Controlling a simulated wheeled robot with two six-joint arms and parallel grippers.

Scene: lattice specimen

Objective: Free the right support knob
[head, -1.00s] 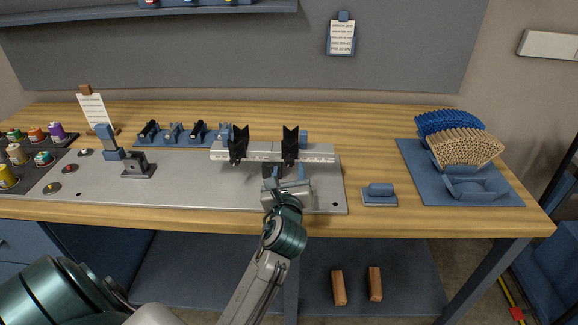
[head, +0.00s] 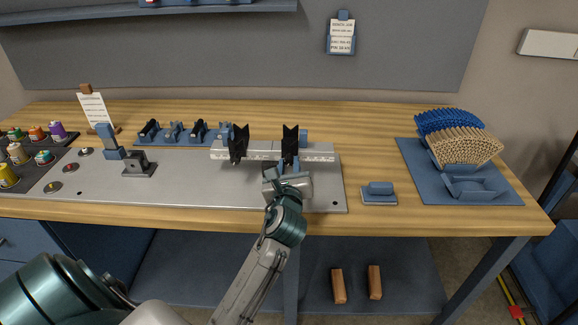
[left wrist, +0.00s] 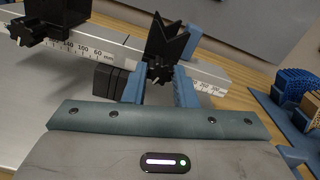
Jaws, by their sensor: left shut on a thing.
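A white graduated rail (head: 321,153) stands above the grey base plate (head: 210,190) on the workbench. It carries two black V-shaped supports, the left one (head: 239,143) and the right one (head: 290,141). In the left wrist view, the right support (left wrist: 168,42) has a black lobed knob (left wrist: 157,73) on its near face. My left gripper (left wrist: 160,88) has its blue fingers on either side of this knob, shut on it. In the head view, the gripper (head: 287,168) is just in front of the right support and hides the knob. My right gripper does not show.
A small blue block on a pad (head: 380,191) lies right of the plate.

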